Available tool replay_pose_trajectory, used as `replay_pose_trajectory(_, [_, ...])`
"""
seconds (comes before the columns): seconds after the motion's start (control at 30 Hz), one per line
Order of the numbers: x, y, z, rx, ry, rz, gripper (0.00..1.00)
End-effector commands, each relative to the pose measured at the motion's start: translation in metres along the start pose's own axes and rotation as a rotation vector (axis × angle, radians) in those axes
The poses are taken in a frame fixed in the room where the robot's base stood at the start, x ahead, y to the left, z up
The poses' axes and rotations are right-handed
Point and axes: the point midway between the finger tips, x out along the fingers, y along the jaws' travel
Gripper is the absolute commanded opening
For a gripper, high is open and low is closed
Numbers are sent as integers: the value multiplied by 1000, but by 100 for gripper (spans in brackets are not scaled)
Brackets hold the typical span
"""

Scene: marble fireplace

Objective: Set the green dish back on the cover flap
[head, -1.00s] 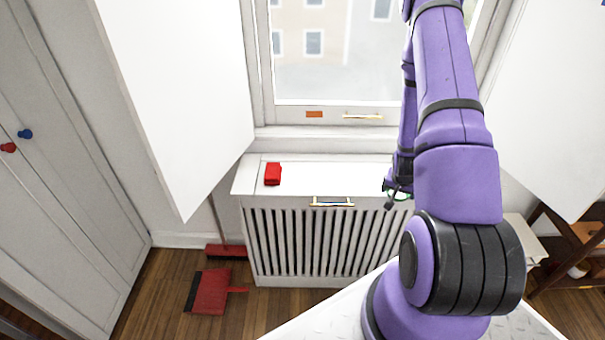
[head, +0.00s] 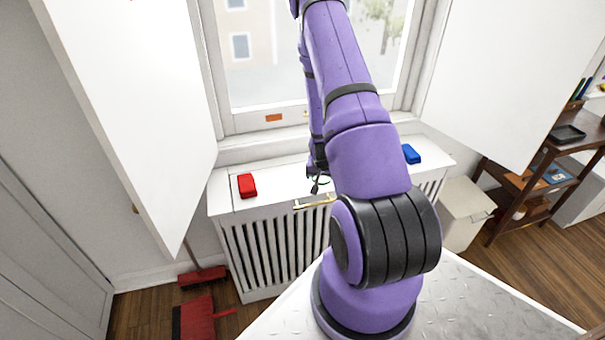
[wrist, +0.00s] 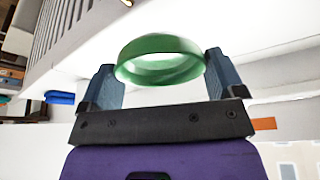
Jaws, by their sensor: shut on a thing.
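The green dish (wrist: 160,70) is round and shallow. In the wrist view it sits between the two blue-grey fingers of my gripper (wrist: 160,64), which is shut on it. In the head view only a thin green bit of the dish (head: 325,180) shows beside my gripper (head: 318,182); my arm hides the rest. The cover flap (head: 283,184) is the white top of the slatted radiator cover, with a handle (head: 312,204) at its front edge. My gripper is over the flap, just behind the handle. I cannot tell the gap between dish and flap.
A red block (head: 247,186) lies on the cover's left part and a blue block (head: 411,154) on its right. White shutters (head: 130,110) stand open on both sides of the window. A broom and red dustpan (head: 196,318) are on the floor at left.

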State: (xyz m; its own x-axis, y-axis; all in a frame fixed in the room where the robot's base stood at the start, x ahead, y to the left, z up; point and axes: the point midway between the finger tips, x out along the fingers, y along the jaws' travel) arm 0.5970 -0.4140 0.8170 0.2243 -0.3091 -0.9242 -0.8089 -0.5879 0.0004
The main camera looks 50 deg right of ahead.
Motion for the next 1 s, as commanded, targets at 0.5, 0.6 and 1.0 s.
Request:
replay_pose_trajectory(0.5, [26,-63,-43,-1,0,0,61])
replay_pose_trajectory(0.6, [28,-68,-46,-1,1,-1,61])
replay_pose_trajectory(1.0, [61,-69,-34,0,0,0,61])
